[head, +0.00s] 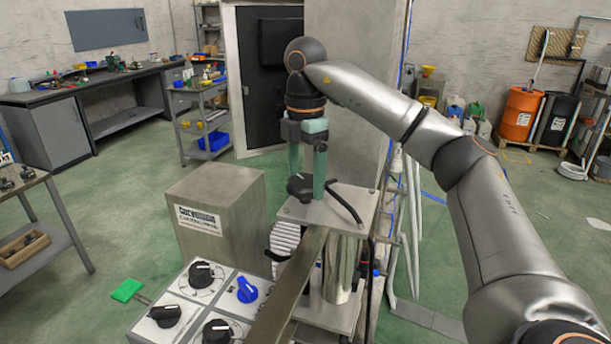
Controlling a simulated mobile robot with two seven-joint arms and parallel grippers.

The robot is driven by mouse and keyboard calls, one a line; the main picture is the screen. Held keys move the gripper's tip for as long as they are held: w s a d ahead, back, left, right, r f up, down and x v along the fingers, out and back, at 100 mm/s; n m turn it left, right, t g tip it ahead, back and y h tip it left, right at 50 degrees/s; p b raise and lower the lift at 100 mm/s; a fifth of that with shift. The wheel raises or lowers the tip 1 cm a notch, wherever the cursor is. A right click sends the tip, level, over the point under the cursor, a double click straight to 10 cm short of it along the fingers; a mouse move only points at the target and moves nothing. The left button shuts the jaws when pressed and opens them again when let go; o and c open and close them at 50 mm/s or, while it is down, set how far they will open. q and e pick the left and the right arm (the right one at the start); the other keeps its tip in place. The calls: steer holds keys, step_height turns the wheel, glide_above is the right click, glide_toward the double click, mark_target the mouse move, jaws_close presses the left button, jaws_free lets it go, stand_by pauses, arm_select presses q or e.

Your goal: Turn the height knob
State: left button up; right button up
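A black knob (299,188) sits on top of a grey metal plate (352,198) on a column in the middle of the head view. My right gripper (307,186) points straight down over this plate, with its two green fingers apart. The fingertips are at the knob, one behind its left part and one at its right side. I cannot tell whether they press on it. A control panel (186,297) at the lower left carries several black knobs (201,274) and a blue knob (247,290). No label names the height knob. My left gripper is not in view.
A labelled box (221,224) stands left of the plate. A metal bar (290,290) slopes from the plate toward me, beside the panel. A black lever (343,203) lies on the plate's right side. A green tag (127,290) is left of the panel. Open floor lies beyond.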

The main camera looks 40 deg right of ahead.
steer(key=c, duration=0.6)
steer(key=shift+o, duration=0.2)
steer(key=shift+n, duration=0.3)
